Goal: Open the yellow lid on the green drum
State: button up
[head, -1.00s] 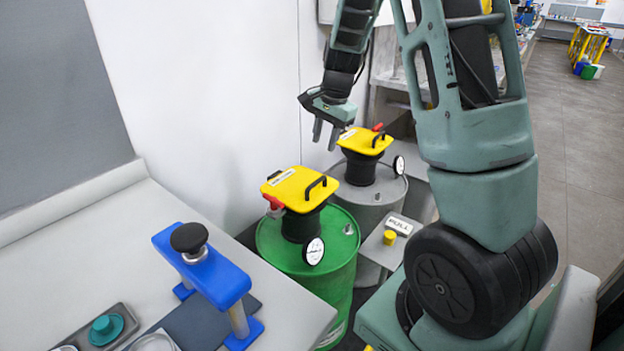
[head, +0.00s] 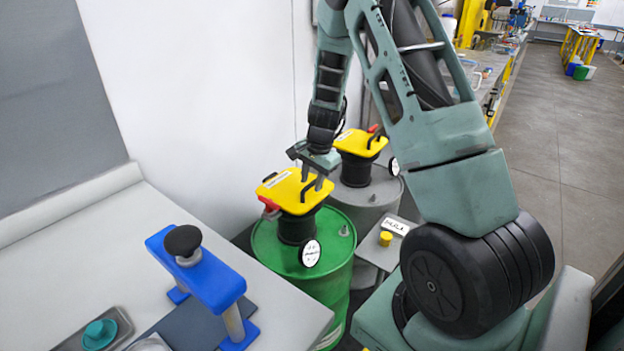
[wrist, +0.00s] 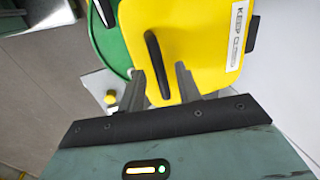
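The green drum (head: 330,278) stands beyond the worktable, with a black neck on top. Its yellow lid (head: 285,196) lies shut on the neck, with a red latch (head: 269,204) at its left side and a black handle (head: 309,187) at its right edge. My gripper (head: 312,178) is just above the handle side of the lid, pointing down. The lid (wrist: 195,30) carries a white label.
A grey drum (head: 362,193) with its own yellow lid (head: 360,143) stands behind. A small stand with a yellow knob (head: 385,238) is to the right. A blue press (head: 205,270) stands on the worktable (head: 95,245). The white wall is close on the left.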

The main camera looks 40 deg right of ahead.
grip_shut()
jog(key=shift+r, duration=0.1)
